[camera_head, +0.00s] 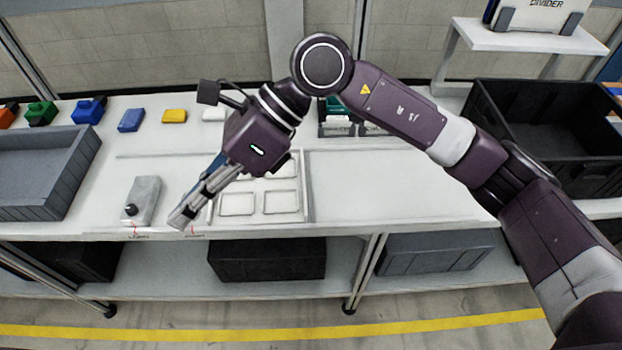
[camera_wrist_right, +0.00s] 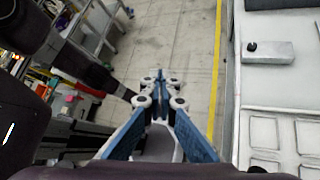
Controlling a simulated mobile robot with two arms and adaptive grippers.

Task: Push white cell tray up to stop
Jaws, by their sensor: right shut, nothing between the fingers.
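The white cell tray (camera_head: 290,204) lies flat on the white table, with several shallow square cells. Its left part is hidden behind my right gripper (camera_head: 181,219). The tray also shows at the right edge of the right wrist view (camera_wrist_right: 258,112). My right gripper is shut and empty, pointing down and left near the table's front edge, just left of the tray. In the right wrist view the closed blue-padded fingers (camera_wrist_right: 157,93) have the floor behind them. I cannot tell whether the gripper touches the tray. My left gripper is not in view.
A grey block with a black knob (camera_head: 144,199) sits left of the gripper. A grey bin (camera_head: 75,175) is at the left, a black crate (camera_head: 560,150) at the right. Several coloured pieces line the back. The table right of the tray is clear.

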